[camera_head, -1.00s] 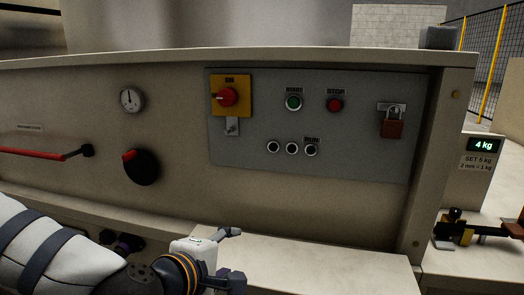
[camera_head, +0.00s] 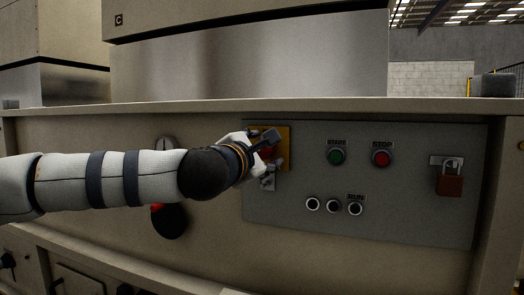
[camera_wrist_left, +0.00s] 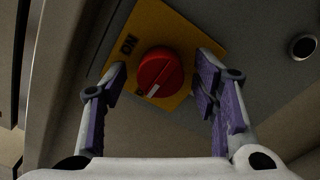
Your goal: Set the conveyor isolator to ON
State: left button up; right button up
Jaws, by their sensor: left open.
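The conveyor isolator is a red rotary knob (camera_wrist_left: 160,72) on a yellow plate (camera_wrist_left: 190,30) marked ON. In the wrist view its white mark points down and slightly left, about a quarter turn from the ON label. In the head view the yellow plate (camera_head: 284,133) is partly covered by my left gripper (camera_head: 273,150), which hides most of the knob. In the wrist view my left gripper (camera_wrist_left: 161,68) is open, with one purple-padded finger on each side of the knob. I see gaps between knob and fingers. My right gripper is not in view.
A grey panel (camera_head: 410,225) carries a green START button (camera_head: 337,156), a red STOP button (camera_head: 381,158), several dark round fittings (camera_head: 333,206) and a red padlock (camera_head: 450,180). A black-and-red dial (camera_head: 170,222) is below my forearm.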

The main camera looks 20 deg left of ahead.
pick_arm(q)
jog(key=shift+c, duration=0.3)
jog(key=c, duration=1.1)
